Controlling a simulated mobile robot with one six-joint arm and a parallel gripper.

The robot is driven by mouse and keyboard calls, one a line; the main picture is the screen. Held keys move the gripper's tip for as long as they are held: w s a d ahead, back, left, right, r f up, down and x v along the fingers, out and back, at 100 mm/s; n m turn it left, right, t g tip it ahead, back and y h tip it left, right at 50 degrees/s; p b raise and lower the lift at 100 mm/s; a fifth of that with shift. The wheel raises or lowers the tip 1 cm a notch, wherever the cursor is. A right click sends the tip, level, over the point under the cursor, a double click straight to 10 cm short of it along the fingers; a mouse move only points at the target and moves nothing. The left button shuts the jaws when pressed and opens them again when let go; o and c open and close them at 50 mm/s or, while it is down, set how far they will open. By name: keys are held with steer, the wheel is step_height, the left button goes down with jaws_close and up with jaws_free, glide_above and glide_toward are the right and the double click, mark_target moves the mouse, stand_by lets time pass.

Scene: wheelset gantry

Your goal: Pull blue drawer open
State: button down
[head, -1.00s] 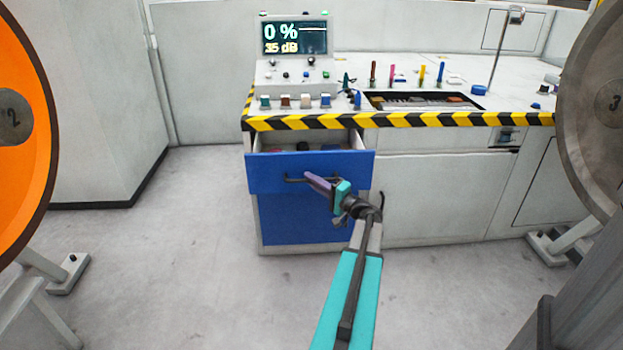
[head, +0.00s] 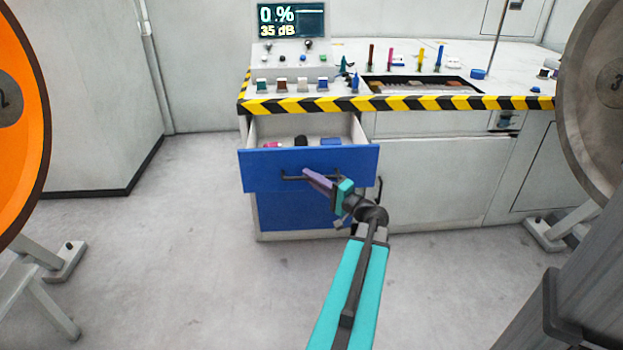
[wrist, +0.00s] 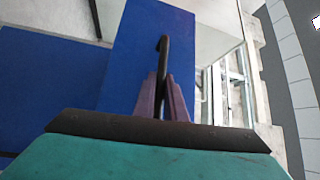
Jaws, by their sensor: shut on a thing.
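The blue drawer (head: 262,168) is the upper drawer of the cabinet under the workbench. It stands partly pulled out, with its white inside wall (head: 356,129) and several small items showing. Its dark bar handle (head: 292,178) runs across the blue front. My gripper (head: 310,174), with purple fingers, is shut on the handle near its right part. In the wrist view the two purple fingers (wrist: 162,98) lie on either side of the dark handle (wrist: 163,62), in front of the blue drawer front (wrist: 130,55).
A second blue drawer front (head: 290,212) lies below, shut. The workbench edge has yellow-black stripes (head: 400,103). An orange wheel (head: 22,130) stands at left and a grey wheel (head: 590,100) at right. The floor (head: 180,260) in front of the drawer is clear.

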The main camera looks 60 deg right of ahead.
steer(key=c, duration=1.8)
jaws_free()
steer(key=shift+s, duration=0.1)
steer(key=p+v, duration=0.2)
steer(key=v, duration=1.1)
steer(key=shift+s, duration=0.35)
